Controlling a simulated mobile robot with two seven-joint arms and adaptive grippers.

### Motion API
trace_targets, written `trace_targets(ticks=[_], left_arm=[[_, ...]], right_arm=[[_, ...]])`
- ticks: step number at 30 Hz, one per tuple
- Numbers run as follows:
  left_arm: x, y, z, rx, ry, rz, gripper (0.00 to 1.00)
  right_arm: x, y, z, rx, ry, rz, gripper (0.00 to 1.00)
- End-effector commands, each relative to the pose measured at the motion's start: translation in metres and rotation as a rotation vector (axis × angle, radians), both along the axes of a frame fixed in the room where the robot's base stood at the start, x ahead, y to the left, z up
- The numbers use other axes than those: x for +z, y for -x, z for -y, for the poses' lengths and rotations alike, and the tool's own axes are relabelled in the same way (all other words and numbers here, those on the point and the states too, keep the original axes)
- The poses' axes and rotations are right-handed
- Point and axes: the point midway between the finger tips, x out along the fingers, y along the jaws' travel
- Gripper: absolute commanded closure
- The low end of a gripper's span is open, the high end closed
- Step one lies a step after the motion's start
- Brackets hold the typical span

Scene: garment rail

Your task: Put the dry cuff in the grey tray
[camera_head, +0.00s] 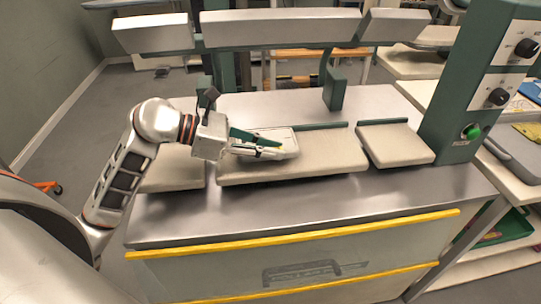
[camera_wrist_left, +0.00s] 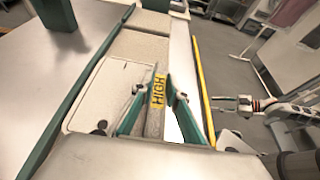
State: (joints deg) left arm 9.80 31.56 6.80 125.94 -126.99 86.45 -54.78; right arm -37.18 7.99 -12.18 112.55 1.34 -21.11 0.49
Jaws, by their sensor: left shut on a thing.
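My left gripper (camera_head: 282,150) is low over the long cream pad (camera_head: 335,160) of the press. In the left wrist view its green fingers (camera_wrist_left: 158,112) are shut on a narrow grey-brown piece with a yellow label reading HIGH (camera_wrist_left: 158,92). I cannot tell whether this piece is the dry cuff. A pale, round-cornered flat plate (camera_wrist_left: 100,92) lies beside the fingers. A grey tray-like thing (camera_head: 516,150) is at the right edge of the head view, partly cut off. My right gripper (camera_wrist_left: 232,103) shows small in the left wrist view, its jaw state unclear.
Pale bars (camera_head: 282,28) hang above the press on green supports. A smaller pad (camera_head: 395,143) and a green control column (camera_head: 478,80) stand to the right. A green crate (camera_head: 512,228) sits lower right. The steel front strip (camera_head: 320,208) is clear.

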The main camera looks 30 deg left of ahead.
Motion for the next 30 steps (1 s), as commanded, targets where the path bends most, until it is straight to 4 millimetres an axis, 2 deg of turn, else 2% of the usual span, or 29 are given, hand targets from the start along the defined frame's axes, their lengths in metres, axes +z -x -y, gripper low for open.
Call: trace_targets(ticks=[1,5,18,19,20,21,30], left_arm=[[-0.009,0.0,0.0,0.001,0.004,-0.004,1.0],[-0.022,0.0,0.0,0.001,0.002,-0.002,1.0],[-0.029,0.0,0.0,0.0,-0.002,-0.001,1.0],[-0.028,0.0,0.0,0.0,0.0,-0.001,0.8],[-0.027,0.0,0.0,0.0,-0.001,-0.001,0.72],[-0.027,0.0,0.0,0.0,0.0,0.0,0.69],[-0.026,0.0,0.0,0.0,0.0,0.0,0.69]], right_arm=[[-0.001,0.0,0.0,0.001,0.001,0.0,0.6],[0.0,-0.001,0.001,0.0,0.002,0.002,0.6],[-0.004,0.0,0.001,0.001,0.005,0.0,0.6],[-0.003,-0.001,0.001,0.0,0.006,0.002,0.6],[-0.003,-0.001,0.002,0.001,0.006,0.002,0.6],[-0.003,-0.001,0.002,0.001,0.006,0.002,0.6],[-0.001,-0.003,0.002,0.001,0.006,0.005,0.6]])
